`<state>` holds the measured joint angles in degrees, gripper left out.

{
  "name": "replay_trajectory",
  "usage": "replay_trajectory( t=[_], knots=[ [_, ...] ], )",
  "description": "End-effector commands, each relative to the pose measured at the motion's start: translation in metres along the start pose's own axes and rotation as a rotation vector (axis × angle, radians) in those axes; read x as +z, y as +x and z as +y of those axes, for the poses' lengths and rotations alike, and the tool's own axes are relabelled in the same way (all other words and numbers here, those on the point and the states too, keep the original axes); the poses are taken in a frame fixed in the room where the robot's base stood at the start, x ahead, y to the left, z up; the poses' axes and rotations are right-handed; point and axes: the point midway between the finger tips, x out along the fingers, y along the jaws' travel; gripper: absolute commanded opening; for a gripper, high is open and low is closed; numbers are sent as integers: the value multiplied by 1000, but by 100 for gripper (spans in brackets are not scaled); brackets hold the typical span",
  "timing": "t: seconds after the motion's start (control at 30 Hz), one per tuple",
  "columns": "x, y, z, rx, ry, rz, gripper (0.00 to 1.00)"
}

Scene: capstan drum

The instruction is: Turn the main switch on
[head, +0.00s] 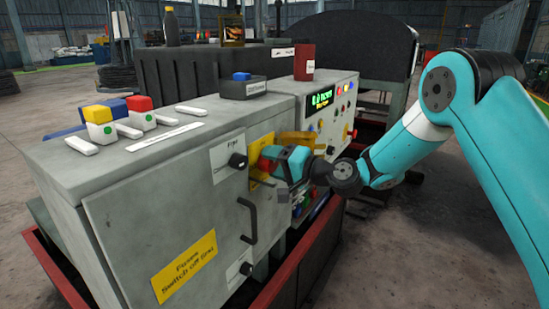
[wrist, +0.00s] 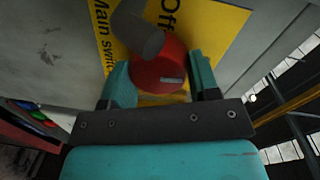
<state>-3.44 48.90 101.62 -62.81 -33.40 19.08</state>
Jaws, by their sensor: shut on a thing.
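The main switch is a red round knob (wrist: 158,72) on a yellow plate (wrist: 215,30) lettered "Main switch" and "Off" in the wrist view. In the head view the red knob (head: 264,163) shows at the left end of my gripper, on the yellow plate (head: 263,143) on the grey cabinet's front. My gripper (wrist: 162,82) is shut on the knob, with one teal finger on each side. In the head view my gripper (head: 274,164) hides part of the knob and plate. A dark grey rounded piece (wrist: 137,28) overlaps the knob's upper left in the wrist view.
The grey cabinet (head: 120,220) has a black door handle (head: 251,221) and a black knob (head: 237,161) left of my gripper. A brownish-yellow bar (head: 305,137) lies close above my gripper. A control panel (head: 325,115) with coloured buttons stands to the right.

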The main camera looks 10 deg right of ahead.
Motion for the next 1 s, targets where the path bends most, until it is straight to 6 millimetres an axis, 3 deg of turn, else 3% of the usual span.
replay_trajectory(
  t=[0.3,0.9,0.93,1.0],
  knots=[
    [-1,0,0,0,136,-7,32],
    [0,0,1,-1,171,-9,32],
    [0,0,1,-1,170,-9,62],
    [0,0,1,-1,170,-9,78]
  ],
)
